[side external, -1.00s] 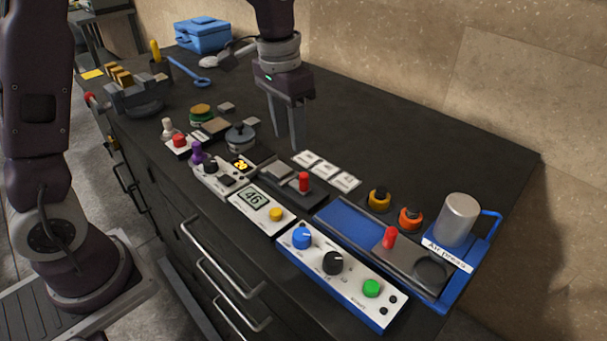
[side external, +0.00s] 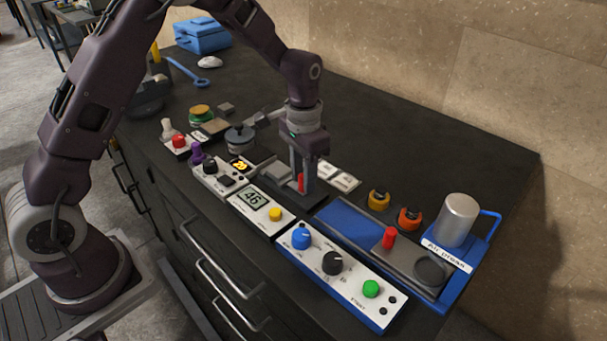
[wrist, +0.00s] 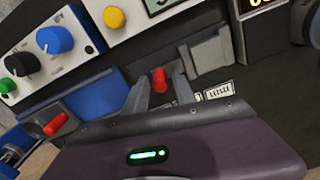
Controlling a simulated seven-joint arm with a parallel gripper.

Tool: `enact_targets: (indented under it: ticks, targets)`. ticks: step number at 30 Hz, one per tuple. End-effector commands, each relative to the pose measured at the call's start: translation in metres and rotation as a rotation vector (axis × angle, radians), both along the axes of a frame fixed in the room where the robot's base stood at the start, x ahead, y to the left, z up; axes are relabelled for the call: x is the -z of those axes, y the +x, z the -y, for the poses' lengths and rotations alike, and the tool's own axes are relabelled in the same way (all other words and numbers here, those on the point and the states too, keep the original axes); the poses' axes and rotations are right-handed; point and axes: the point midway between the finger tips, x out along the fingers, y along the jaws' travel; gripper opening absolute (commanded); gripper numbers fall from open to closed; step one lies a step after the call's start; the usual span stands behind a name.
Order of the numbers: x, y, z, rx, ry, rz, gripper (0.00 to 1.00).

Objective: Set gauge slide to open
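The grey slide unit beside the display panel, which looks like the gauge slide, has a red handle (side external: 301,183) and a dark grey base (side external: 280,177). In the wrist view the red handle (wrist: 159,80) stands between my two fingers, and a grey block of the unit (wrist: 208,50) is to its right. My gripper (side external: 305,187) is lowered over the unit with its fingers pointing down. In the wrist view my gripper (wrist: 161,86) is open around the handle, with small gaps on both sides. The fingers partly hide the handle in the side view.
A white panel reading 46 (side external: 252,197) with a yellow button is in front. A blue air press (side external: 345,220) with another red handle (side external: 389,238) and a control panel (side external: 322,275) are to the right. White label cards (side external: 340,174) lie behind.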

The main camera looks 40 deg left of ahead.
Motion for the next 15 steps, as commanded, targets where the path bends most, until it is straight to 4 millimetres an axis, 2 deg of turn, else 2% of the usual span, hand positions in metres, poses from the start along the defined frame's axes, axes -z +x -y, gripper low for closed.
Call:
enact_targets:
  ticks: [1,4,15]
  targets:
    - [-0.0002,0.0000,0.0000,0.000,0.000,0.000,0.20]
    - [-0.0003,0.0000,0.0000,0.000,0.000,0.000,0.00]
    - [-0.0007,0.0001,-0.0001,0.000,0.000,0.001,0.00]
